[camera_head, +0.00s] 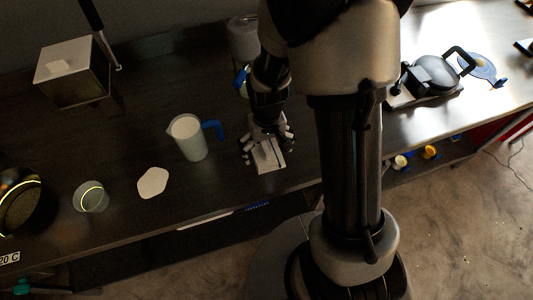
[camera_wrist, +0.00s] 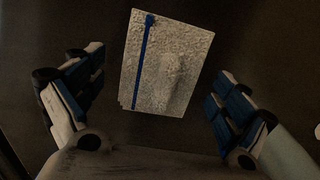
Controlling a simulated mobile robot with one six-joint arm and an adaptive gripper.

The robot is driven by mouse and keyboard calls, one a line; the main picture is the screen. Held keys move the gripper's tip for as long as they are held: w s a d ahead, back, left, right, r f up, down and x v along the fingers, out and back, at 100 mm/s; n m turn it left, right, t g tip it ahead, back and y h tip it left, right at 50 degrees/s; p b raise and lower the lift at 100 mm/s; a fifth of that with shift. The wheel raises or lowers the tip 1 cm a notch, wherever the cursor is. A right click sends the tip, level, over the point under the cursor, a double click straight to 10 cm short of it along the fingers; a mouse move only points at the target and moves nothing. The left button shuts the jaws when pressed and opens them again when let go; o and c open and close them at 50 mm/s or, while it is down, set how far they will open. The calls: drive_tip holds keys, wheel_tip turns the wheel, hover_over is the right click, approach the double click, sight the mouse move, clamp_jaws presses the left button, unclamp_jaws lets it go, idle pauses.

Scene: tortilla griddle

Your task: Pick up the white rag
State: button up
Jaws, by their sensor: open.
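The white rag (camera_head: 268,157) lies flat on the dark counter, below my gripper (camera_head: 266,142) in the head view. In the wrist view the rag (camera_wrist: 178,70) is a pale, textured, slightly tilted rectangle with a blue stripe along its left side. My gripper (camera_wrist: 158,108) is open, with one finger to the left of the rag and one to the right. Neither finger touches the rag in the wrist view. My arm hides part of the rag's far side in the head view.
A white jug (camera_head: 189,140) with a blue handle stands left of my gripper. A pale flat disc (camera_head: 153,183), a clear cup (camera_head: 91,197) and a dark round pan (camera_head: 20,203) lie farther left. A metal box (camera_head: 73,72) stands at back left, a black press (camera_head: 431,76) at right.

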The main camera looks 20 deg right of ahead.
drive_tip(key=shift+r, duration=0.1)
drive_tip(key=shift+c, duration=0.5)
drive_tip(key=c, duration=1)
drive_tip(key=shift+o, duration=0.2)
